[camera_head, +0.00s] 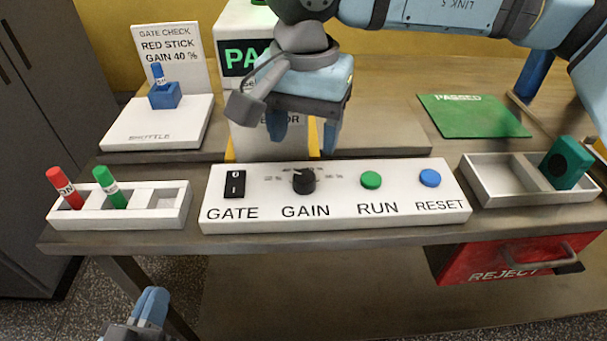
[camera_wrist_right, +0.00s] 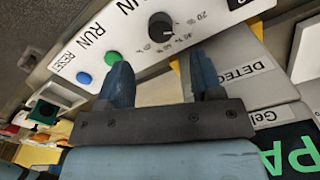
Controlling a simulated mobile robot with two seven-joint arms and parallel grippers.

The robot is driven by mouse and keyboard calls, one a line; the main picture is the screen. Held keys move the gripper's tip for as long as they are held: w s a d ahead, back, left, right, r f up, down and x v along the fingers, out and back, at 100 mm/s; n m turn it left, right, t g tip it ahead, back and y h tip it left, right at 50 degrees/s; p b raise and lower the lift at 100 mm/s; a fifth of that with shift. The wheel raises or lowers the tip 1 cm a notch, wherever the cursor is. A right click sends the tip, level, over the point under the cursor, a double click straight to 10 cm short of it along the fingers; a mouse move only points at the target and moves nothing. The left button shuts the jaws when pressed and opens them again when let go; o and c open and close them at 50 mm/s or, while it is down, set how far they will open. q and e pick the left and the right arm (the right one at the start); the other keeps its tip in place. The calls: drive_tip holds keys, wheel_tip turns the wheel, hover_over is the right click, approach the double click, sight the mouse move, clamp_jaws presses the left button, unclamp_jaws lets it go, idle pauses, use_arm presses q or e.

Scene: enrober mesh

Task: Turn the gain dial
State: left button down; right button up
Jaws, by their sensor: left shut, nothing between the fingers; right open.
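The gain dial (camera_head: 304,181) is a round black knob on the white control panel (camera_head: 387,211), above the word GAIN. A percent scale runs around it; I cannot read its setting surely. My right gripper (camera_head: 304,134) is open and empty, pointing down just behind and above the dial, not touching it. In the right wrist view the dial (camera_wrist_right: 161,26) lies beyond the open fingers (camera_wrist_right: 158,62), between their directions. My left gripper (camera_head: 153,300) is shut and empty, low in front of the table at the left. A sign (camera_head: 171,50) reads GATE CHECK, RED STICK, GAIN 40 %.
The panel also has a black gate switch (camera_head: 235,184), a green RUN button (camera_head: 371,180) and a blue RESET button (camera_head: 430,178). A tray (camera_head: 170,196) with red and green sticks stands left. A divided tray (camera_head: 490,185) stands right. The detector housing (camera_head: 245,142) is behind the panel.

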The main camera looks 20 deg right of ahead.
sight(304, 176)
wheel_tip(304, 176, down, 6)
drive_tip(key=shift+f+b, duration=0.1)
drive_tip(key=shift+b, duration=0.55)
drive_tip(key=shift+f, duration=0.45)
use_arm(q)
drive_tip(key=shift+s+d+r+t+h, duration=0.1)
drive_tip(key=shift+d+r+t+h, duration=0.2)
drive_tip(key=shift+r, duration=0.2)
drive_tip(key=shift+s+d+r+t+h, duration=0.1)
drive_tip(key=shift+d+r+t+h, duration=0.15)
drive_tip(key=shift+r, duration=0.2)
drive_tip(key=shift+a, duration=0.1)
use_arm(e)
drive_tip(key=c, duration=0.9)
